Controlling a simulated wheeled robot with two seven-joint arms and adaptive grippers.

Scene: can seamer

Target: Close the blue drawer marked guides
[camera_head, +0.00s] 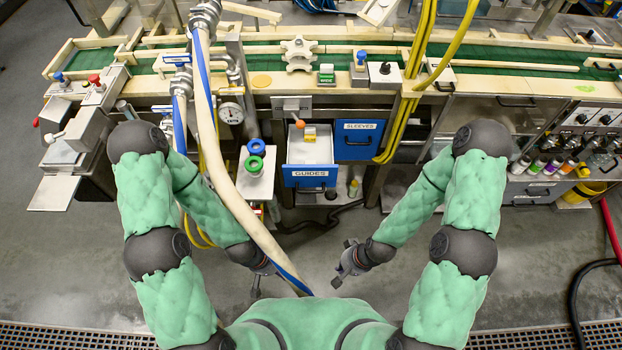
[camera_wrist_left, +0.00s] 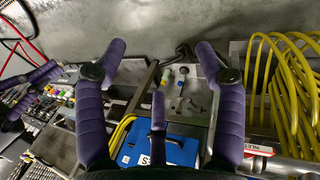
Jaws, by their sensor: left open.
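The blue drawer marked GUIDES (camera_head: 310,178) stands pulled out of the machine front in the head view.
The blue SLEEVES drawer (camera_head: 359,140) sits to the right and looks shut. A thick pale hose (camera_head: 245,190) runs down in front of the left arm. Yellow hoses (camera_head: 408,105) hang on the right. Open floor (camera_head: 310,235) lies before the drawer.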

